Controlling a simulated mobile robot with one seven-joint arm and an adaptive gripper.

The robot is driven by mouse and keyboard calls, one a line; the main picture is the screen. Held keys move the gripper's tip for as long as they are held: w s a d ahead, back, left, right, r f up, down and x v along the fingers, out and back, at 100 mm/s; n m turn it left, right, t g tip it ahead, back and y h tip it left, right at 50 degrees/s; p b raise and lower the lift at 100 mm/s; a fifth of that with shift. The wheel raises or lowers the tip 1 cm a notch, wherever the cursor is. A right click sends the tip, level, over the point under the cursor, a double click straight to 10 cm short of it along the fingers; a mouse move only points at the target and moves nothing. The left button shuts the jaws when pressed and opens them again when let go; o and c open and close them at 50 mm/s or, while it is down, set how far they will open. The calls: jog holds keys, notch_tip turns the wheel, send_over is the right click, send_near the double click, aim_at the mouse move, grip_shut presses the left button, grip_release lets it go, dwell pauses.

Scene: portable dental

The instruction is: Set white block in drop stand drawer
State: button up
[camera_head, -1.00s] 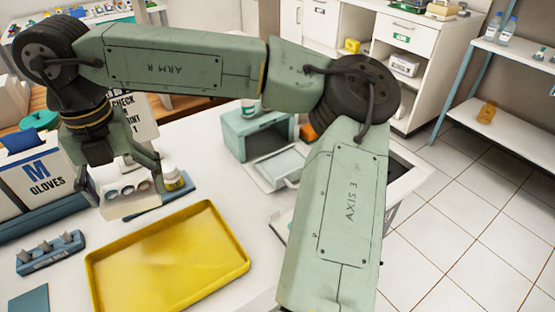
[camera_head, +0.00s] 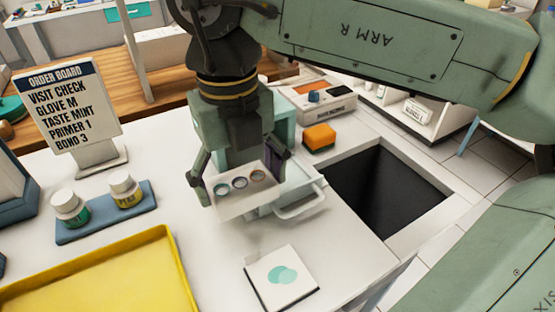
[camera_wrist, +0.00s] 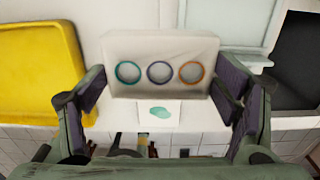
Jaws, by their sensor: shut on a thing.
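My gripper (camera_head: 238,180) is shut on the white block (camera_head: 244,204), with one finger at each end. The block has three round wells with coloured rims. The wrist view also shows the block (camera_wrist: 160,50) between the fingers, its teal, purple and orange rings facing the camera. The pale green drop stand (camera_head: 285,112) is mostly hidden behind my gripper. Its drawer (camera_head: 304,204) is pulled out and partly covered by the block and right finger. In the wrist view the open drawer (camera_wrist: 238,22) lies to the upper right of the block.
A dark square opening (camera_head: 388,188) is to the right. An orange block (camera_head: 319,138) sits behind. Two bottles on a blue tray (camera_head: 102,221) and a yellow tray (camera_head: 120,270) are left.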

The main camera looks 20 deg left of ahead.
jog(key=w+d, duration=0.1)
jog(key=w, duration=0.2)
jog(key=w+p, duration=0.1)
jog(key=w, duration=0.2)
jog(key=w+d+f, duration=0.1)
jog(key=w, duration=0.2)
jog(key=shift+w+d, duration=0.1)
jog(key=shift+d, duration=0.25)
jog(key=shift+f+p, duration=0.4)
jog(key=shift+f, duration=1.3)
jog(key=shift+f, duration=0.25)
jog(key=o, duration=1.2)
jog(key=shift+r, duration=0.1)
jog(key=shift+o, duration=0.2)
jog(key=shift+r, duration=0.1)
notch_tip(320, 180, up, 12)
